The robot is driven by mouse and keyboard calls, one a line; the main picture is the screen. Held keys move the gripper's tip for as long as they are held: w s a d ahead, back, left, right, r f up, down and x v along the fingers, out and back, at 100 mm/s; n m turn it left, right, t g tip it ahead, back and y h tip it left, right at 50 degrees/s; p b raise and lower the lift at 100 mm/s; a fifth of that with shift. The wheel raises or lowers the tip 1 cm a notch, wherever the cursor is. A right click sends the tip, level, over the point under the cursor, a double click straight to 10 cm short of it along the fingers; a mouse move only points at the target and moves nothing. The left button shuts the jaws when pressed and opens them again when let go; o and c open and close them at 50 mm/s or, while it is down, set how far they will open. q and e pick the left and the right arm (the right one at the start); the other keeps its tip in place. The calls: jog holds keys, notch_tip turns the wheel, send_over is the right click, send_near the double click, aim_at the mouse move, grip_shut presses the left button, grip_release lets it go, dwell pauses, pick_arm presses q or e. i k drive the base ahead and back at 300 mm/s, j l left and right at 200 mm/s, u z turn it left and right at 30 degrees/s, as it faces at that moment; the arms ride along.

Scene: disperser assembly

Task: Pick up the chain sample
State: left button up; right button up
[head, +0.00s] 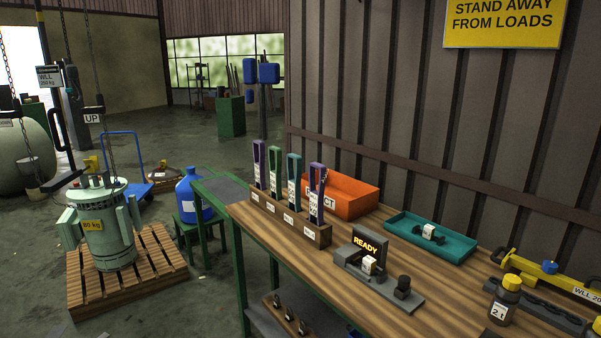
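No object is plainly marked as the chain sample. A short dark piece with a white label (429,232), which may be it, lies in the teal tray (462,249) on the wooden bench. Its links are too small to make out. A grey device (385,288) with a READY display (369,245) stands in front of the tray. A small white-labelled block (369,265) sits on the device, beside a black knob-like part (403,287). Neither of my grippers shows in the head view.
A wooden rack (290,219) with several coloured tags stands left on the bench (330,297). Behind it is an orange bin (349,197). A dark bottle (504,299) and yellow tool (550,273) are at the right. A motor (108,239) stands on a pallet (160,260).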

aim_at(368, 265)
jog(key=i+j, duration=0.25)
jog(key=i, duration=0.15)
jog(key=i+j, duration=0.2)
jog(key=i, duration=0.25)
jog(key=i+j+z, duration=0.1)
jog(key=i+j, duration=0.15)
jog(key=i, duration=0.15)
